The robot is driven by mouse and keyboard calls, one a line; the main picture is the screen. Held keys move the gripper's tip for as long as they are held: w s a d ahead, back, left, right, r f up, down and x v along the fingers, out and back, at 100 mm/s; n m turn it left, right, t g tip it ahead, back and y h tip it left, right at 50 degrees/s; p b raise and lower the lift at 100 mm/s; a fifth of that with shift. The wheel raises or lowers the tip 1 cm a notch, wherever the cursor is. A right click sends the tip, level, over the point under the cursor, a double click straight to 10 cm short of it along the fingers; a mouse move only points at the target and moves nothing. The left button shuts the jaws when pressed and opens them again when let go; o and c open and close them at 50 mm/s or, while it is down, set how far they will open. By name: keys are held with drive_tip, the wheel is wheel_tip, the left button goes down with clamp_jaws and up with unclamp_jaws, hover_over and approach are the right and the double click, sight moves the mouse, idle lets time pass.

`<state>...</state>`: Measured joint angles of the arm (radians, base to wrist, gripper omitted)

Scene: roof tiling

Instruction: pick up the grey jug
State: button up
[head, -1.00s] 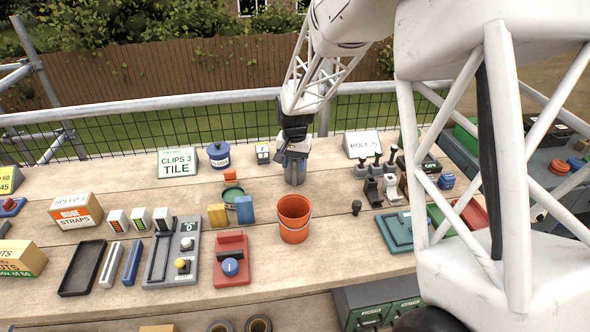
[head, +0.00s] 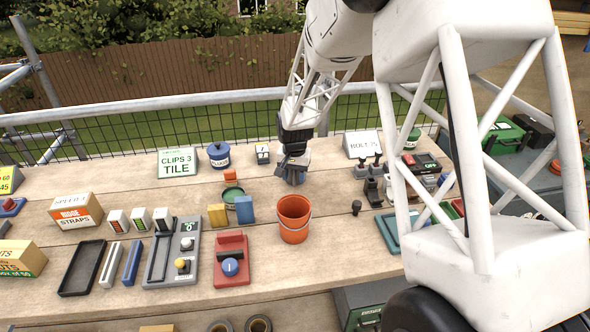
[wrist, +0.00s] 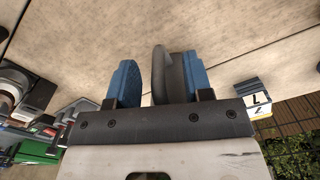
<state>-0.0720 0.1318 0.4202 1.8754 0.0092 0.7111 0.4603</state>
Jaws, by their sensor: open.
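In the wrist view a rounded grey piece, seemingly part of the grey jug (wrist: 170,75), stands between the two blue fingers of my gripper (wrist: 158,82). It is nearer the right finger, with a clear gap to the left one. The fingers are apart. In the head view my gripper (head: 292,175) is low over the back middle of the bench, behind the orange bucket. There the jug is mostly hidden by the gripper, and I cannot make out its full shape.
The orange bucket (head: 294,218) stands in front of my gripper. A green tin (head: 232,194) with yellow and blue blocks is to its left. A blue tub (head: 219,155) and a small labelled block (head: 262,154) are behind left. Dark levers (head: 373,180) stand to the right.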

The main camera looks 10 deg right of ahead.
idle(0.4)
clamp_jaws()
drive_tip(key=shift+r, duration=0.3)
idle(0.4)
drive_tip(key=shift+r, duration=4.65)
drive_tip(key=shift+r, duration=0.1)
